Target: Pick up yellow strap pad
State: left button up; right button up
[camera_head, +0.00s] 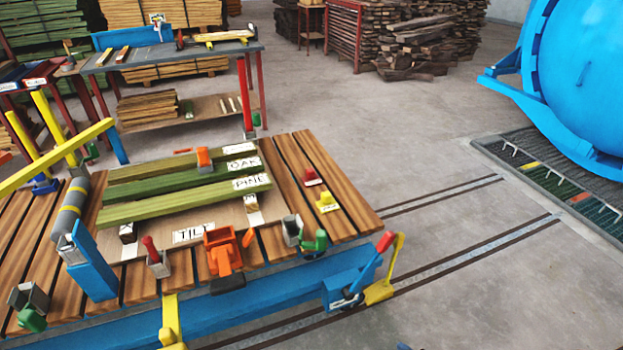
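A small yellow block (327,199), which looks like the yellow strap pad, sits on a white label on the right part of the slatted wooden cart top (350,215). A similar red block (311,175) sits on its own label just behind it. Nothing covers the yellow block, and it stands apart from the timbers to its left. Neither of my grippers shows in the head view.
Green timbers (185,201) lie on the cart's middle. An orange clamp (222,252) and a green-knobbed clamp (314,240) stand near its front edge. A yellow-and-red lever (383,280) rises at the front right corner. Open floor (430,150) lies right of the cart.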

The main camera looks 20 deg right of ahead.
aim_at(327, 204)
jog(key=i+j+z, duration=0.15)
jog(key=i+j, duration=0.25)
jog(key=i, duration=0.45)
